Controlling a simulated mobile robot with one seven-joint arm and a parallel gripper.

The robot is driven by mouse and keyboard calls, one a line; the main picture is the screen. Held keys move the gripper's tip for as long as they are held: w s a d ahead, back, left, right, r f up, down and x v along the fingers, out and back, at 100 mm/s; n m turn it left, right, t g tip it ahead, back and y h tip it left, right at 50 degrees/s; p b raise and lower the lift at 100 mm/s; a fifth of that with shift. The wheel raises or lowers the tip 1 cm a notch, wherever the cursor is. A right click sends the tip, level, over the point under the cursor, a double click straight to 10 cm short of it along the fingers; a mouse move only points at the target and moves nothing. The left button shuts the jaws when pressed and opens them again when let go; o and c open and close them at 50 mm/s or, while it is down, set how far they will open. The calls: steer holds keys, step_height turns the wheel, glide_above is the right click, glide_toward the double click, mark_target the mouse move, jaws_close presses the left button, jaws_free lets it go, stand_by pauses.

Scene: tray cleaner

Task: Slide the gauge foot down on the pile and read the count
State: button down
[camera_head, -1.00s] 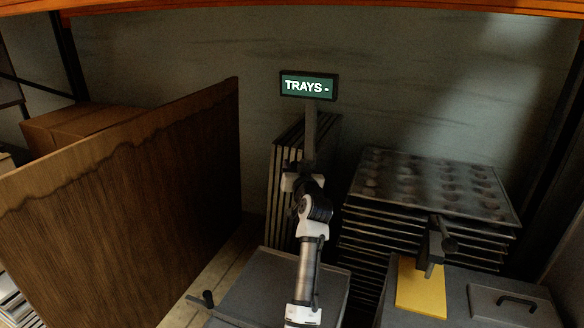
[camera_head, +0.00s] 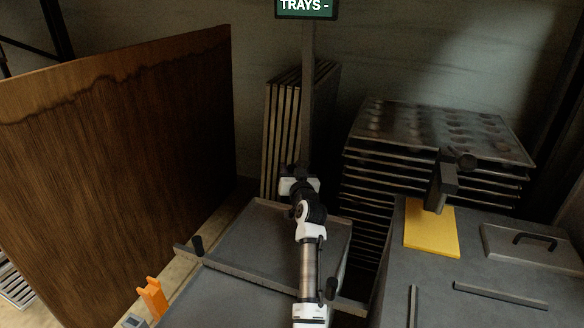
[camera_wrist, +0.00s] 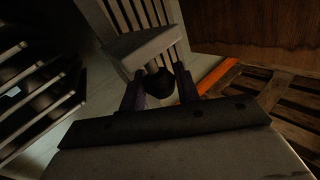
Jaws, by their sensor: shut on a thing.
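The gauge's display (camera_head: 306,6) is cut by the top edge of the head view and reads "TRAYS -", with a dash and no number. Its dark post (camera_head: 309,85) runs down behind my gripper (camera_head: 300,172). In the wrist view my gripper (camera_wrist: 160,92) is shut on a dark round knob (camera_wrist: 160,82), apparently that of the gauge foot. A pale block (camera_wrist: 140,47) shows just beyond the knob. The foot's underside and any contact with a pile are hidden. A tall pile of dark metal trays (camera_head: 440,133) stands to the right of the post.
Several thin panels (camera_head: 283,125) stand upright behind the post. A wooden board (camera_head: 120,110) stands at the left. A yellow plate (camera_head: 431,232) lies on the grey top at right. A bar with knobs (camera_head: 260,276) crosses the grey surface in front. An orange piece (camera_head: 152,297) stands at lower left.

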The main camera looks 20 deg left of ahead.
steer(key=shift+f, duration=0.3)
steer(key=c, duration=1.1)
jaws_free()
steer(key=shift+o, duration=0.2)
steer(key=shift+s+d, duration=0.1)
steer(key=shift+s, duration=0.05)
